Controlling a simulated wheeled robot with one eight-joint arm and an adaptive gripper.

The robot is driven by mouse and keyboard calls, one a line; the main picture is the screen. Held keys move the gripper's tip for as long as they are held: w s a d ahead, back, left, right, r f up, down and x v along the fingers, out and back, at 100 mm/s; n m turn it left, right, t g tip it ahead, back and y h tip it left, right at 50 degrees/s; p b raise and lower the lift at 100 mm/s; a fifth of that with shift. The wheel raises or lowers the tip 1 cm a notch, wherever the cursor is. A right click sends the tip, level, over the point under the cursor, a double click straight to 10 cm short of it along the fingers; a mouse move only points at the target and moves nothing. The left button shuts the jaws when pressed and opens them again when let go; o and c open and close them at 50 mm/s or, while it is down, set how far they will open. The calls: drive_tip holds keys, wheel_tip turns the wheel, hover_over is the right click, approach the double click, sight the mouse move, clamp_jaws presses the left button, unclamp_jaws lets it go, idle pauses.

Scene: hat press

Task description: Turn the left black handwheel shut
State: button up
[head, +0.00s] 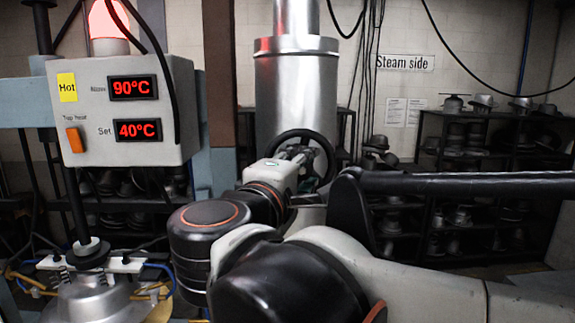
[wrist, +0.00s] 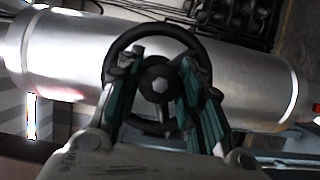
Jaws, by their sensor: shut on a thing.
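The black handwheel (head: 326,143) is in front of the steel cylinder in the head view, partly hidden behind my gripper and wrist. In the wrist view the handwheel (wrist: 197,50) is face on, with its round hub (wrist: 158,86) between my fingers. My gripper (wrist: 158,80) has its green-padded fingers on either side of the hub, inside the rim. It is shut on the wheel at its middle; the exact contact is hard to see. In the head view my gripper (head: 298,155) reaches the wheel from the lower left. Only one handwheel shows.
A control box (head: 123,110) at left reads 90°C and Set 40°C, with a red lamp on top. Shelves of hats (head: 480,130) stand at right.

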drive_tip(key=m+g+y+p, duration=0.1)
drive_tip(key=m, duration=0.3)
drive_tip(key=shift+r, duration=0.1)
drive_tip(key=m+g+y+p, duration=0.1)
drive_tip(key=m, duration=0.2)
drive_tip(key=shift+m+y, duration=0.3)
drive_tip(key=shift+y, duration=0.1)
drive_tip(key=m+y, duration=0.2)
drive_tip(key=m, duration=0.1)
drive_tip(key=shift+d+g, duration=0.1)
drive_tip(key=shift+g, duration=0.3)
drive_tip(key=m+y, duration=0.1)
drive_tip(key=m, duration=0.1)
drive_tip(key=shift+m+y, duration=0.3)
drive_tip(key=shift+y, duration=0.1)
drive_tip(key=m+y, duration=0.2)
drive_tip(key=m, duration=0.1)
drive_tip(key=shift+f+b, duration=0.2)
drive_tip(key=shift+b, duration=0.2)
drive_tip(key=m+y+b, duration=0.1)
drive_tip(key=m+y, duration=0.1)
drive_tip(key=shift+m, duration=0.3)
drive_tip(key=m+t+y+b, duration=0.1)
drive_tip(key=m+b, duration=0.1)
drive_tip(key=m, duration=0.1)
drive_tip(key=shift+y, duration=0.4)
drive_tip(key=shift+m+t+y+b, duration=0.55)
drive_tip(key=shift+m+b, duration=0.25)
drive_tip(key=shift+m, duration=0.9)
